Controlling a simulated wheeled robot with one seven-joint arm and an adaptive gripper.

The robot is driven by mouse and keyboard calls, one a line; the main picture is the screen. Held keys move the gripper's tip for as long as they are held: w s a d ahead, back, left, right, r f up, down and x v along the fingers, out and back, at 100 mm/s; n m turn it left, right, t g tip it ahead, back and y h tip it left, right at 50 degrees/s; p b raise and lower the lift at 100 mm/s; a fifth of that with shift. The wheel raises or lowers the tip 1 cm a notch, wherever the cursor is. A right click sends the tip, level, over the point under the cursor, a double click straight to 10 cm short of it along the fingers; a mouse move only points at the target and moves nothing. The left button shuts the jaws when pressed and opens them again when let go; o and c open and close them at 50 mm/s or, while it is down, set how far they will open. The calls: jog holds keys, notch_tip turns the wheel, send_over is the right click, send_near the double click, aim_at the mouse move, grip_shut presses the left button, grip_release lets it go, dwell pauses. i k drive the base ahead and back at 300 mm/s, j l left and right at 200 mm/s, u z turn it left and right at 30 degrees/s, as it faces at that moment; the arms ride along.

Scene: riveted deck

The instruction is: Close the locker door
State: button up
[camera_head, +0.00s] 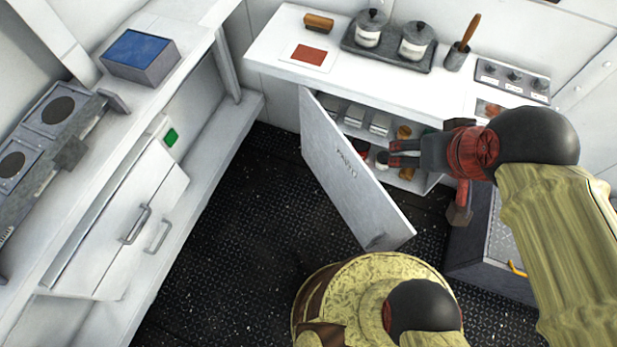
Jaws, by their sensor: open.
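The counter top (274,43) above holds a tray (428,58) with two lidded canisters. A grey metal chest (496,240) stands on the right below my arm. A white cabinet (110,225) lines the left. Dark riveted floor (245,215) lies clear left of the door.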

aim_at(376, 222)
jog(key=u, duration=0.35)
jog(key=k+l, duration=0.2)
jog(key=k, duration=0.15)
jog(key=k+l+u, duration=0.15)
jog(key=k, duration=0.2)
jog(key=k+l, duration=0.2)
jog(key=k, duration=0.2)
jog(key=u, duration=0.05)
